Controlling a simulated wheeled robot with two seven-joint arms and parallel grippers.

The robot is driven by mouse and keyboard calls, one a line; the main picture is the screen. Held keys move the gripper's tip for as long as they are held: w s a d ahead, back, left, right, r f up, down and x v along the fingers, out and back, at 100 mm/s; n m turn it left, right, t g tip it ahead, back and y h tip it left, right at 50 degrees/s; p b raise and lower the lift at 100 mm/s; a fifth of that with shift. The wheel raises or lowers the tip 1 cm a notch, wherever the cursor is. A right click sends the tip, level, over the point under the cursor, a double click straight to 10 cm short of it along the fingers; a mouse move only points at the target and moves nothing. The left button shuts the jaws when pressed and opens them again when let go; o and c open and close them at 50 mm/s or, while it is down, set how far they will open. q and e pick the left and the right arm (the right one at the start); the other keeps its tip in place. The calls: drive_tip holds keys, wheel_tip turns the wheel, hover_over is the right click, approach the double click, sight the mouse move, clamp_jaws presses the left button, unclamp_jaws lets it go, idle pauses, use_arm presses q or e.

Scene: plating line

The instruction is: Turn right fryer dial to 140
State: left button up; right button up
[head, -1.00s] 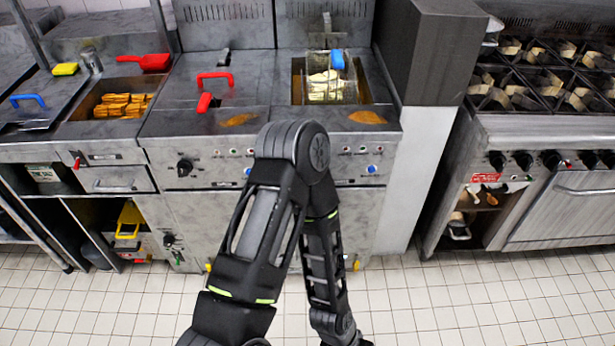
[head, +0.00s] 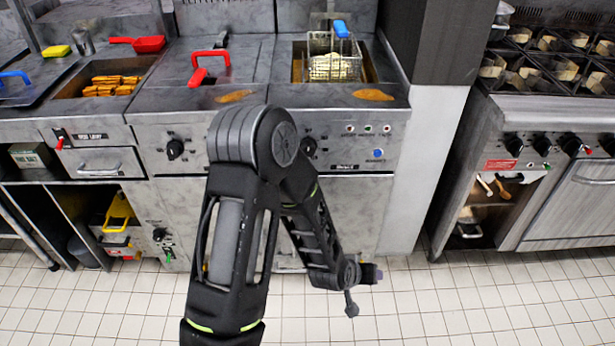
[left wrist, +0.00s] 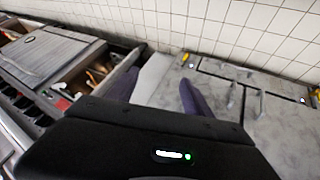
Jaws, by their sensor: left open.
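The right fryer dial (head: 308,146) is a small black knob on the right fryer's front panel (head: 345,160), just right of my arm's elbow, which partly covers the panel. I cannot read its setting. My left arm bends down in front of the fryer, and its wrist end is low, below and right of the dial, apart from it. The fingers are not clear in the head view. In the left wrist view, my left gripper (left wrist: 158,82) shows two purple fingers spread apart with nothing between them. The dial is not clear there. My right gripper is out of view.
The left fryer has a similar black dial (head: 175,149). A basket with a blue handle (head: 341,29) sits in the right fryer's oil well. A stove (head: 545,110) with several knobs stands to the right. The tiled floor (head: 440,305) in front is clear.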

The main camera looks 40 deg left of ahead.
use_arm(q)
drive_tip(key=w+a+r+n+t+y+b, duration=0.1)
drive_tip(key=w+a+n+t+y+b, duration=0.25)
drive_tip(key=w+a+b, duration=0.5)
drive_tip(key=n+t+y+b, duration=0.5)
drive_tip(key=n+y+b, duration=0.15)
drive_tip(key=b, duration=0.45)
approach(308, 151)
drive_tip(key=w, duration=0.1)
drive_tip(key=shift+w+a+g, duration=0.15)
drive_tip(key=shift+a+g, duration=0.1)
drive_tip(key=shift+a, duration=0.1)
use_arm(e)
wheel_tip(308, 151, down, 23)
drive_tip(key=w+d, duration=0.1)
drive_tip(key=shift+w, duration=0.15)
use_arm(q)
drive_tip(key=shift+w, duration=0.1)
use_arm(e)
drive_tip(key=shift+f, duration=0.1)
use_arm(q)
drive_tip(key=b+x, duration=0.1)
drive_tip(key=x, duration=0.6)
drive_tip(key=shift+w+a, duration=0.25)
drive_tip(key=shift+w, duration=0.05)
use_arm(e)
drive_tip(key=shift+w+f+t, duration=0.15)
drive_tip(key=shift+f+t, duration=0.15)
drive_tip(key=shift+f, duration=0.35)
